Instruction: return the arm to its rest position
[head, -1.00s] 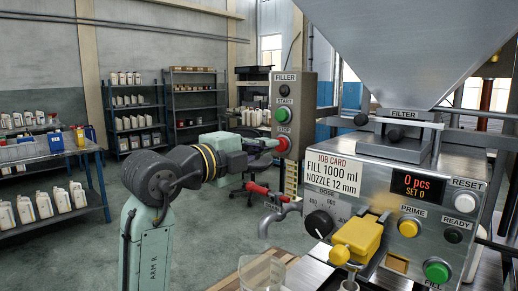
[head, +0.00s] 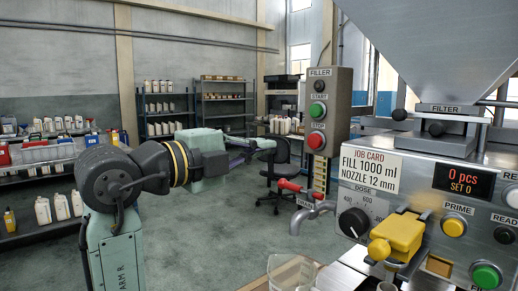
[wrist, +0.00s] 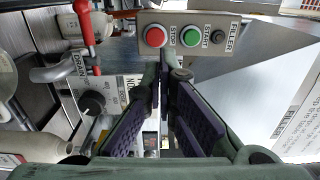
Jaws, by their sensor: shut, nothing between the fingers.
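My arm reaches from the left in the head view, and my gripper (head: 262,145) points right toward the grey FILLER box (head: 342,118), with a gap before the box. The box carries a green START button (head: 318,111) and a red STOP button (head: 317,141). In the wrist view my gripper (wrist: 164,72) has its purple-padded fingers together at the tips, with nothing between them. Beyond the tips that view also shows the box with the STOP button (wrist: 155,37) and the START button (wrist: 191,37).
The filling machine (head: 475,220) fills the right, with a hopper above, a yellow lever (head: 397,238) and a red-handled drain tap (head: 298,187). A clear container (head: 292,272) stands at the front. Shelves (head: 225,105) and a chair (head: 280,165) stand behind; open floor lies between.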

